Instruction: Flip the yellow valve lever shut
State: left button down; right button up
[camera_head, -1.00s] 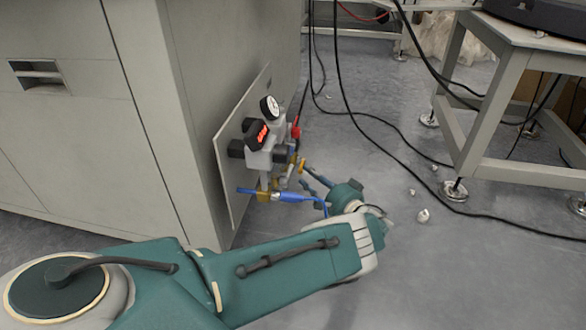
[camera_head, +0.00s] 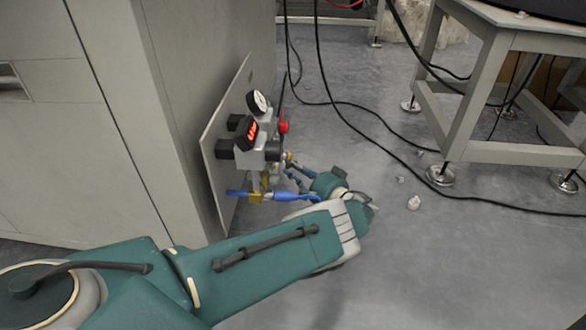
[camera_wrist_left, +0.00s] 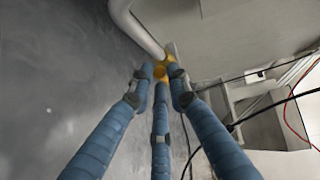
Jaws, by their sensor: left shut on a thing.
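The yellow valve lever (camera_wrist_left: 160,71) shows in the left wrist view as a small yellow piece between the blue fingertips. My left gripper (camera_wrist_left: 160,80) is shut on it, with fingers on both sides and one below. In the head view my left gripper (camera_head: 291,170) is at the right side of the valve assembly (camera_head: 262,152), and the lever is mostly hidden there. The assembly carries a round gauge (camera_head: 257,102), a red lit display (camera_head: 251,131) and a red knob (camera_head: 283,126). My right gripper is not in view.
The assembly is on a grey panel (camera_head: 216,130) at the side of a large cabinet (camera_head: 120,110). Black cables (camera_head: 365,130) cross the floor toward a metal stand (camera_head: 510,153). Small white debris (camera_head: 413,203) lies on open floor.

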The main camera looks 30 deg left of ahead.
pick_arm(q)
jog(key=shift+r, duration=0.25)
jog(key=shift+w+a+r+m+g+h+p, duration=0.15)
jog(key=shift+w+r+m+g+h+p, duration=0.1)
jog(key=shift+r+m+g+h, duration=0.4)
jog(key=shift+w+a+r+m+g+h+p, duration=0.2)
jog(key=shift+r+m+g+h+p, duration=0.1)
jog(key=shift+r+m+g+h, duration=0.25)
jog(key=shift+w+a+r+m+g+h+p, duration=0.1)
jog(key=shift+w+r+m+g+h+p, duration=0.15)
jog(key=shift+r+m+g+h, duration=0.4)
jog(key=shift+f, duration=0.1)
jog(key=c, duration=1.8)
grip_release()
jog(key=shift+o, duration=0.2)
jog(key=shift+f, duration=0.1)
